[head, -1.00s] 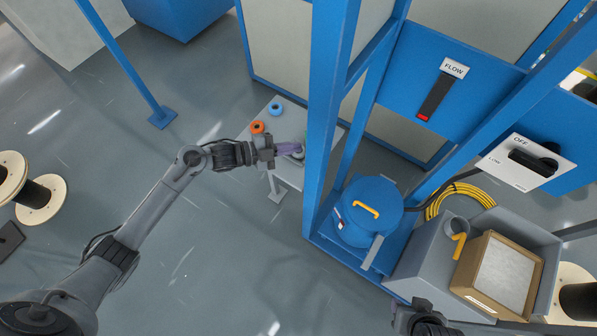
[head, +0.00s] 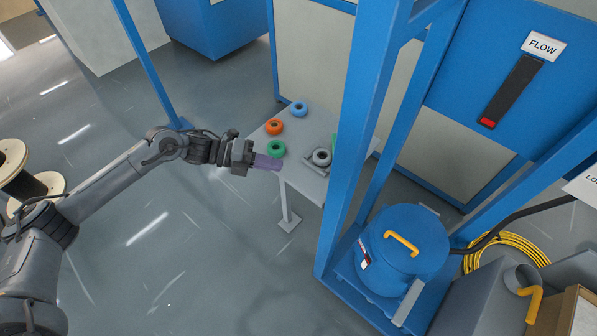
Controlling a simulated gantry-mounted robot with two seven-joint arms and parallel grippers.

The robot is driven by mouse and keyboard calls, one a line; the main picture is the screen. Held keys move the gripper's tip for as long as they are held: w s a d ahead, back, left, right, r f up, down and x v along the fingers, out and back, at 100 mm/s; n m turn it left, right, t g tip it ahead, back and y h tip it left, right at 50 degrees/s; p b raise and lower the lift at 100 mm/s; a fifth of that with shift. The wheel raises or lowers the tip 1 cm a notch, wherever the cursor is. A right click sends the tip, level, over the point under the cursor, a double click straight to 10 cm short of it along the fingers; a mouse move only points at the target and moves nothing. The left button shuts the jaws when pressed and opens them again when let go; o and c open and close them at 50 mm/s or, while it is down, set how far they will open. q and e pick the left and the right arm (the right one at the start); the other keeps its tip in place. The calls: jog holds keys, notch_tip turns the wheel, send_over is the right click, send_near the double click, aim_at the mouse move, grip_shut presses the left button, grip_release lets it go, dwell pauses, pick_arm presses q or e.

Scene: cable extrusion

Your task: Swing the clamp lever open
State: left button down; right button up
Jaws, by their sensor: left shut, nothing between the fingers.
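A blue drum (head: 378,262) with a round lid and a yellow handle (head: 401,243) stands in the blue frame at the lower right. A flat grey bar (head: 408,302), which looks like the clamp lever, slants at the drum's front right side. My left gripper (head: 272,163), with purple fingers, is shut and empty. It appears in front of the small grey table's left edge, well up and left of the drum and apart from it. My right gripper is out of view.
The grey table (head: 303,188) carries several coloured rings, including an orange ring (head: 273,127). A blue post (head: 365,110) rises between my left gripper and the drum. Yellow coiled hose (head: 508,248) and a grey bin (head: 470,300) lie right of the drum. Floor at left is mostly free.

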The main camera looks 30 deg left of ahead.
pick_arm(q)
jog(key=x, duration=0.4)
jog(key=b+x, duration=0.1)
jog(key=x, duration=0.3)
jog(key=b+x, duration=0.1)
jog(key=x, duration=0.2)
jog(key=shift+w+d+r, duration=0.2)
jog(key=shift+d, duration=0.25)
jog(key=shift+w+d, duration=0.4)
jog(key=shift+d, duration=0.35)
jog(key=shift+d, duration=0.15)
jog(key=shift+w+d, duration=0.2)
jog(key=shift+d, duration=0.65)
jog(key=shift+w+d, duration=0.2)
jog(key=shift+d, duration=0.4)
jog(key=shift+w+d, duration=0.2)
jog(key=shift+d, duration=0.35)
jog(key=shift+w+d+b, duration=0.2)
jog(key=shift+w+d, duration=0.15)
jog(key=shift+d, duration=0.2)
jog(key=shift+w+d+b, duration=0.15)
jog(key=shift+w+d, duration=0.25)
jog(key=shift+d, duration=0.15)
